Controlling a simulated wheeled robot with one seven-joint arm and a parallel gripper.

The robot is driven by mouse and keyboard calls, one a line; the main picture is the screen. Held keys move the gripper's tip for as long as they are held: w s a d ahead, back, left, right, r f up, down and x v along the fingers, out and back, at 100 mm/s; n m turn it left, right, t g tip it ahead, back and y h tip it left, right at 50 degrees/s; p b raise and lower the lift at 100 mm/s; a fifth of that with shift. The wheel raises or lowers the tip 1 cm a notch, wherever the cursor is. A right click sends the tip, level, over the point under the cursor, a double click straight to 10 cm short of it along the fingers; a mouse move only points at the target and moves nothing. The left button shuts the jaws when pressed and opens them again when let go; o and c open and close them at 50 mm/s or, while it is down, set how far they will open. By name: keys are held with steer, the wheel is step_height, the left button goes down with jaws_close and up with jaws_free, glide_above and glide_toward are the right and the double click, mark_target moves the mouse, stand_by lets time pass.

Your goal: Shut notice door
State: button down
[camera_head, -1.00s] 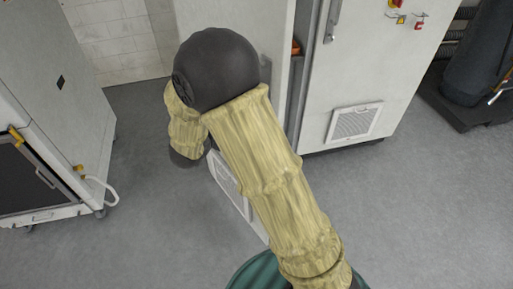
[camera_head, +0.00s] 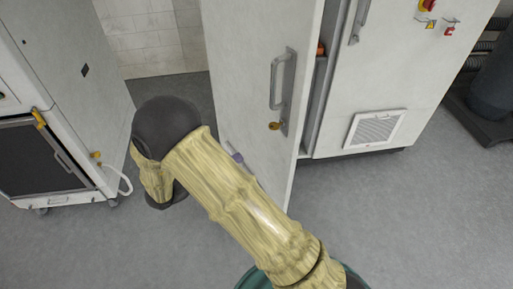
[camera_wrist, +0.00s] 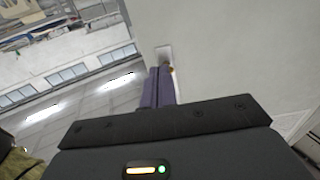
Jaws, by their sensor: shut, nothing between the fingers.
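A tall white cabinet door (camera_head: 240,60) stands ajar, swung out from its cabinet. Its outer face carries a grey handle (camera_head: 282,80) with a brass-coloured lock or key below it. My arm crosses in front of the door's lower part and hides it. My gripper (camera_head: 236,153) shows only as small purple fingertips above my arm, in front of the door face, below and left of the handle. In the wrist view the purple fingers (camera_wrist: 158,88) are together and empty, pointing along a pale surface. Whether they touch the door cannot be told.
The neighbouring cabinet door (camera_head: 385,70), with a vent grille (camera_head: 374,129), is closed to the right. A dark gap separates it from the ajar door. A white wheeled machine (camera_head: 70,100) stands at left. Grey floor (camera_head: 400,230) is clear at front right.

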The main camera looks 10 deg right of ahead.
mark_target(283, 137)
steer(key=p+x, duration=0.2)
steer(key=x, duration=1.1)
steer(key=shift+w+d+r, duration=0.1)
steer(key=shift+d, duration=0.3)
steer(key=shift+w, duration=0.1)
